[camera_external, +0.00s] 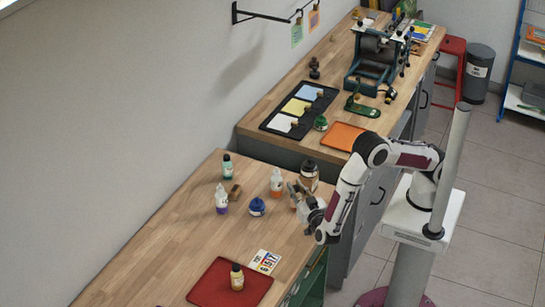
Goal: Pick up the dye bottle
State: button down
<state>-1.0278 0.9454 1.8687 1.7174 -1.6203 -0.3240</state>
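Several small bottles stand on the near wooden worktop, and I cannot tell which is the dye bottle. A yellow bottle with a dark cap (237,278) stands on a red tray (211,289). My gripper (297,194) is low over the worktop's right edge, beside the brown and orange bottles. Its fingers are too small to read, and any contact is unclear.
A small brown block (235,192) lies among the bottles. A colourful printed card (265,261) lies by the red tray. The worktop's left part is clear. The higher bench behind holds a black tray (272,121), a green jar (320,123) and a press (375,62).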

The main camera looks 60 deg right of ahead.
jog(key=shift+r, duration=0.1)
dwell(0.3)
jog(key=shift+r, duration=4.95)
